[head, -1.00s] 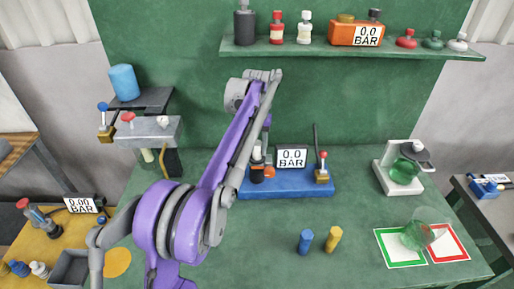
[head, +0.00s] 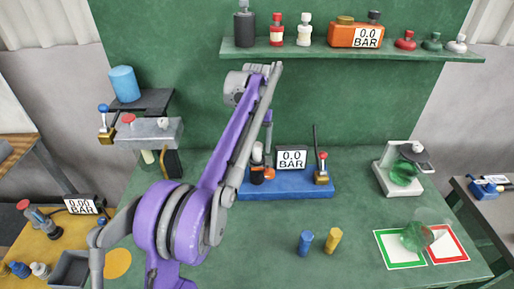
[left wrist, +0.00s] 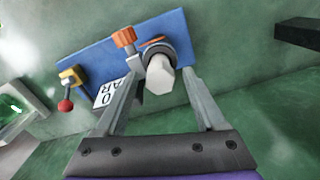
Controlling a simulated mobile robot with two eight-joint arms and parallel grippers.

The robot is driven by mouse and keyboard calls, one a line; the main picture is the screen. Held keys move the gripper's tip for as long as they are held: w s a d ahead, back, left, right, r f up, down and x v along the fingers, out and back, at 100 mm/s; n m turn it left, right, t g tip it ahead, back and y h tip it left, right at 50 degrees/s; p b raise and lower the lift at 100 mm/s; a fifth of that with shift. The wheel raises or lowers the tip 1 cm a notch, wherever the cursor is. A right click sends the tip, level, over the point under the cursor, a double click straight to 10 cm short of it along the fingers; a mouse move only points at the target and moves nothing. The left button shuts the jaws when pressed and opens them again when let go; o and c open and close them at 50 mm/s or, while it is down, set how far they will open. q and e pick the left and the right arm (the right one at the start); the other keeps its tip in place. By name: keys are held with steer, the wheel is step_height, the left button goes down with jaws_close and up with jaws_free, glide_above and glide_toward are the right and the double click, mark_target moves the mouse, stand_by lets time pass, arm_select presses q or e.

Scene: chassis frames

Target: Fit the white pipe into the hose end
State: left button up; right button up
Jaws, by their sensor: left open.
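The white pipe (head: 257,151) stands on the blue station at the back of the table, its lower part in a dark collar. In the left wrist view the pale pipe end (left wrist: 160,75) points toward the camera. My left gripper (left wrist: 161,73) is open, with one finger on each side of the pipe end; I cannot tell whether they touch it. In the head view my left gripper (head: 267,145) hangs over the station, mostly hidden by my arm. I cannot make out the hose end clearly. My right gripper is not in view.
The blue station (head: 290,188) also carries a gauge (head: 291,159), an orange knob (head: 269,174) and a brass valve with a red knob (head: 322,172). Blue (head: 305,242) and yellow (head: 333,240) cylinders stand in front.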

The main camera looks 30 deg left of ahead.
arm_select(q)
step_height(320, 180, up, 10)
steer(key=p, duration=0.2)
steer(key=s+d+f+m+t, duration=0.2)
steer(key=s+d+f+t, duration=0.15)
steer(key=s+d, duration=0.6)
steer(key=s+d+f+t, duration=0.1)
steer(key=s+d+f, duration=0.1)
steer(key=s+f, duration=0.6)
steer(key=s+d+f+m+t, duration=0.1)
steer(key=s+d+f, duration=0.2)
steer(key=s+f, duration=0.5)
steer(key=shift+s+d+f, duration=0.3)
steer(key=shift+s, duration=0.5)
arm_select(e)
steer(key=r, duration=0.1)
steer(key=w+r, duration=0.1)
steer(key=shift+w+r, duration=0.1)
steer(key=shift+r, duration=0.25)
